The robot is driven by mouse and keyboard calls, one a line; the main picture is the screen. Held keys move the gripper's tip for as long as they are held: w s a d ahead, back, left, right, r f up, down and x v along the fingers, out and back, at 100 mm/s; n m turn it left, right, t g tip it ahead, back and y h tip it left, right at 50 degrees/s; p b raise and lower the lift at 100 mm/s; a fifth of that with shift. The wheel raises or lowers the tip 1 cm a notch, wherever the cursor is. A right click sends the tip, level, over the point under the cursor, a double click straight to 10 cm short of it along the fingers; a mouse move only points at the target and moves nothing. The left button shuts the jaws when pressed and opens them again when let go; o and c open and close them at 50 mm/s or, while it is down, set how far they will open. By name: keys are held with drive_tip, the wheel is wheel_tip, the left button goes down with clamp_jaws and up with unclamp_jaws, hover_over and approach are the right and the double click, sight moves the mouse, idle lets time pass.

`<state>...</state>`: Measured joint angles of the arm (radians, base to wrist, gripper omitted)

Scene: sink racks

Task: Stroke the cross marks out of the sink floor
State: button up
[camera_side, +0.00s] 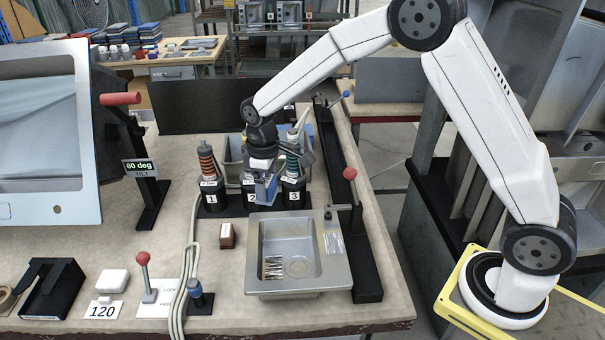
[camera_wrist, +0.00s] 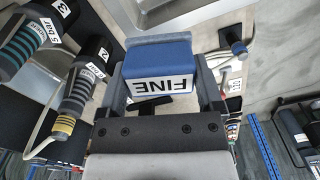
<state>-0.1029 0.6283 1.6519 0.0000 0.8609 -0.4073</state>
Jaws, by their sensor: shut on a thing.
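The steel sink (camera_side: 300,238) stands near the front of the bench, its basin open and empty. A patch of dark marks (camera_side: 272,267) lies at the left of its floor; I cannot tell their exact shape. My gripper (camera_side: 266,182) is shut on a blue block labelled FINE (camera_wrist: 158,58), one finger on each side. In the side view the block (camera_side: 267,194) hangs behind the sink, beside the holder marked 2. In the wrist view part of the sink (camera_wrist: 175,12) shows beyond the block. The block's working face is hidden.
Ringed tools stand in holder 1 (camera_side: 212,198) and holder 3 (camera_side: 293,193), close on either side of my gripper. Cables (camera_side: 186,290) cross the bench further left.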

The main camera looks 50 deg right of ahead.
drive_tip(key=m, duration=0.8)
drive_tip(key=shift+m, duration=0.3)
drive_tip(key=m, duration=1.1)
drive_tip(key=shift+m, duration=0.3)
drive_tip(key=m, duration=0.8)
drive_tip(key=shift+m, duration=0.3)
drive_tip(key=m, duration=0.4)
wheel_tip(320, 180, down, 14)
drive_tip(key=shift+r, duration=0.15)
